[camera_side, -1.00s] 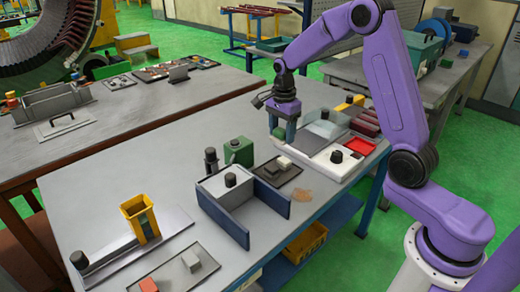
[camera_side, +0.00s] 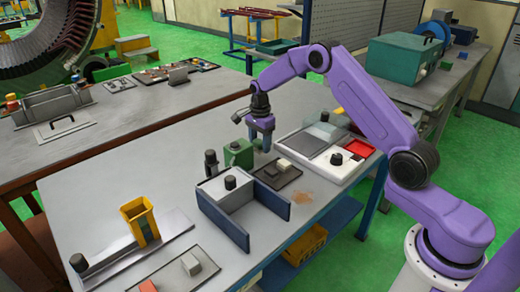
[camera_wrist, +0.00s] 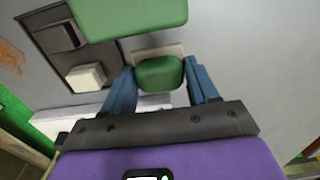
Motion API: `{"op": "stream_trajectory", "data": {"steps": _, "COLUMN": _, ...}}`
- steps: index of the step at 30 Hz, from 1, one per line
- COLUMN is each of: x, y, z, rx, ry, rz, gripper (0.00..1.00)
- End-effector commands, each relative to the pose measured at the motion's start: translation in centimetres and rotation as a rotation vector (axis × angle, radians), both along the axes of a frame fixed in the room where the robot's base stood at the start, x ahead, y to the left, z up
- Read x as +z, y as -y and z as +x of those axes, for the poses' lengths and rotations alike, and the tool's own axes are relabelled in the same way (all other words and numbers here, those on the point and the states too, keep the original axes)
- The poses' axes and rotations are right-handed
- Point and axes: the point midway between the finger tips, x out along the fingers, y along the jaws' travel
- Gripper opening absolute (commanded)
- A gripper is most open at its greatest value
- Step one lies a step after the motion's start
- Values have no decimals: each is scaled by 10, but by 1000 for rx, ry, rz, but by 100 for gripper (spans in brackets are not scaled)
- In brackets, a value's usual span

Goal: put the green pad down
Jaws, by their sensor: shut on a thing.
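The green pad (camera_wrist: 160,73) is between the two blue fingers of my gripper (camera_wrist: 162,88) in the wrist view, with a pale edge showing around it. My gripper (camera_side: 261,143) is shut on it. In the side view the gripper points down over the grey table (camera_side: 190,130), just right of a green block (camera_side: 238,153) with a black knob. The pad is mostly hidden by the fingers there. I cannot tell whether the pad touches the table. A larger green shape (camera_wrist: 128,15) shows close to the pad at the top of the wrist view.
A grey walled fixture (camera_side: 240,195) and a black post (camera_side: 211,162) stand to the left.

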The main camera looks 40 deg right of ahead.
Motion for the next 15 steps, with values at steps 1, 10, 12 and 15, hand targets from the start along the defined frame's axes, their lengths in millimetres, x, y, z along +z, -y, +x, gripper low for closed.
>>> {"op": "stream_trajectory", "data": {"steps": 1, "x": -7, "y": 0, "z": 0, "rx": 0, "ry": -3, "rz": 0, "gripper": 26}}
{"op": "stream_trajectory", "data": {"steps": 10, "x": -30, "y": 0, "z": 0, "rx": -1, "ry": 1, "rz": 0, "gripper": 26}}
{"op": "stream_trajectory", "data": {"steps": 12, "x": -30, "y": 0, "z": 0, "rx": -1, "ry": 1, "rz": 0, "gripper": 26}}
{"op": "stream_trajectory", "data": {"steps": 15, "x": -31, "y": 0, "z": 0, "rx": -1, "ry": 0, "rz": 0, "gripper": 26}}
